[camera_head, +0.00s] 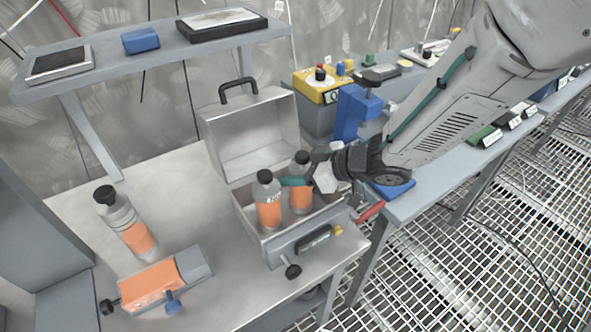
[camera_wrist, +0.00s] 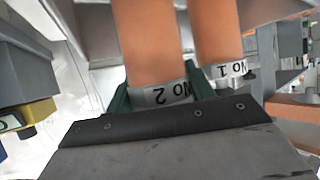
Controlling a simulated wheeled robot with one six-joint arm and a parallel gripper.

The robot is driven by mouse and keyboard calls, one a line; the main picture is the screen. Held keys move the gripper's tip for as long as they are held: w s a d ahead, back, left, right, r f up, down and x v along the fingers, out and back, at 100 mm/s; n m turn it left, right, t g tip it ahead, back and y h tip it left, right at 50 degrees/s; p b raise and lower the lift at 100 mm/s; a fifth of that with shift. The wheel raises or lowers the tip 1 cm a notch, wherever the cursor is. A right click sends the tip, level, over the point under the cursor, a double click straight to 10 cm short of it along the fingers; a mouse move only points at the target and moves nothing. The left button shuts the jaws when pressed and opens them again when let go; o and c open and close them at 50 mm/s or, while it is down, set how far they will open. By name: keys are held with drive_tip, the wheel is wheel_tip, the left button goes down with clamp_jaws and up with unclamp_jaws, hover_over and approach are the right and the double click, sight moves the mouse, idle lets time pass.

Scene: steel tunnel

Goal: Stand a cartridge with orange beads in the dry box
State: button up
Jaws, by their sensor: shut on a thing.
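The dry box is an open metal case (camera_head: 252,235) on the bench, its lid raised at the back. Two clear cartridges with orange beads and black caps are upright in it. The left cartridge (camera_head: 268,205) stands free, marked NO 1 in the wrist view (camera_wrist: 218,45). My gripper (camera_head: 297,181) reaches in from the right, shut on the right cartridge (camera_head: 301,196). In the wrist view this held cartridge (camera_wrist: 150,45), marked NO 2, sits between the green fingers. The box walls hide its base, so I cannot tell whether it touches the floor. A third orange-bead cartridge (camera_head: 137,238) stands on the bench at left.
An orange and grey device (camera_head: 152,284) with black and blue knobs lies at the bench front. A shelf (camera_head: 150,62) runs behind. A blue clamp-like stand (camera_head: 352,115) and a yellow box (camera_head: 318,90) are near my arm. Bare bench lies between the left cartridge and the box.

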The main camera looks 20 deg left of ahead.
drive_tip(key=shift+f, duration=0.1)
drive_tip(key=o, duration=0.9)
drive_tip(key=shift+f, duration=0.1)
drive_tip(key=shift+d+r, duration=0.3)
drive_tip(key=shift+r, duration=0.05)
drive_tip(key=v, duration=1.1)
drive_tip(key=shift+d, duration=0.2)
